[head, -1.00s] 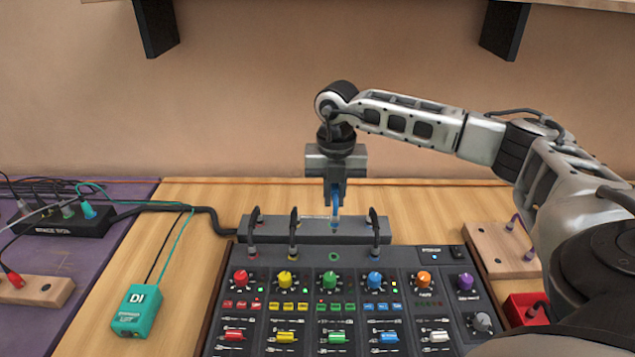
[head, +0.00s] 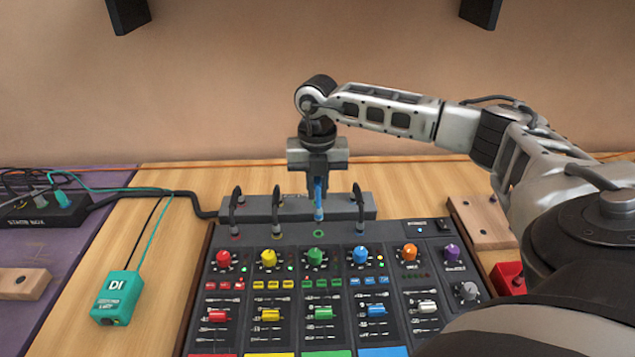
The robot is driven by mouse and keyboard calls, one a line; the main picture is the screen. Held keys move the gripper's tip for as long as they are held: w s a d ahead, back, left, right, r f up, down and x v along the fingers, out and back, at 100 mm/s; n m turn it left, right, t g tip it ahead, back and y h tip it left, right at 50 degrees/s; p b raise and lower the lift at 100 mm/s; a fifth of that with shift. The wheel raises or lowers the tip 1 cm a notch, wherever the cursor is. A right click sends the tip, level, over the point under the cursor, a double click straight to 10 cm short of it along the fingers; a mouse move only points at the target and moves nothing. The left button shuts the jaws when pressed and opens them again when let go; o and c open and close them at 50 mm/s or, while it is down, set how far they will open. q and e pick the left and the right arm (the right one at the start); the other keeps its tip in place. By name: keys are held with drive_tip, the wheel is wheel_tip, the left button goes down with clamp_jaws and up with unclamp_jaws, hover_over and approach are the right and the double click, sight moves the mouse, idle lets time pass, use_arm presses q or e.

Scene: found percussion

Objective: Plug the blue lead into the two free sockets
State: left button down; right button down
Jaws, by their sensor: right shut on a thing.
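My right gripper (head: 318,176) points straight down, shut on the blue lead (head: 319,200). The lead's blue plug hangs upright from the jaws. Its lower end is just above a green-ringed socket (head: 319,233) in the top row of the mixer (head: 432,260), and looks apart from it. Behind the mixer lies a long grey box (head: 345,205). The fingers hide part of the lead, and I cannot make out its other end. My left gripper is not in view.
Black leads arch from the grey box to the mixer at the left (head: 236,208), beside the gripper (head: 276,207) and at the right (head: 360,207). A teal DI box (head: 117,297), a stage box (head: 45,212) and a wooden block (head: 480,222) stand around.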

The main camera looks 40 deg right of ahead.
drive_tip(key=shift+f, duration=0.65)
idle(0.3)
idle(0.9)
drive_tip(key=shift+f+b, duration=0.3)
drive_tip(key=shift+f, duration=0.3)
drive_tip(key=shift+f, duration=0.4)
drive_tip(key=shift+f+b, duration=0.55)
